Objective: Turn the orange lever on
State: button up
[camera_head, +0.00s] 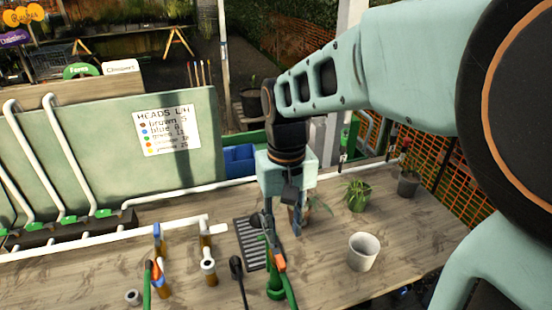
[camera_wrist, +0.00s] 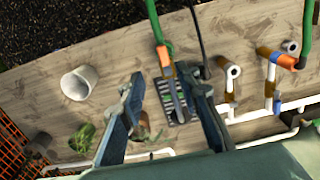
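Two orange parts show, and I cannot tell for sure which is the lever. One orange part (camera_head: 279,260) is beside a green hose at the front middle of the bench; it also shows in the wrist view (camera_wrist: 165,62), just past my fingers. Another orange part (camera_head: 158,272) is at the front left, by a second green hose and a blue-collared pipe; it also shows at the right of the wrist view (camera_wrist: 285,60). My gripper (camera_wrist: 163,88) is open and empty, its two fingers wide apart above the bench. In the head view my gripper (camera_head: 296,215) hangs behind the first orange part.
A black slotted tray (camera_head: 249,245) lies on the wooden bench (camera_head: 325,270). A white cup (camera_head: 363,251) and potted plants (camera_head: 358,195) stand to the right. White pipes (camera_head: 170,226) and a green board (camera_head: 95,145) occupy the left.

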aim_at(281, 261)
jog(key=f+b, duration=0.2)
jog(key=f, duration=0.1)
jog(key=f+b, duration=0.2)
jog(key=f, duration=0.2)
jog(key=f+b, duration=0.3)
jog(key=shift+a+f, duration=0.25)
jog(key=shift+a, duration=0.05)
jog(key=shift+c, duration=0.5)
grip_shut()
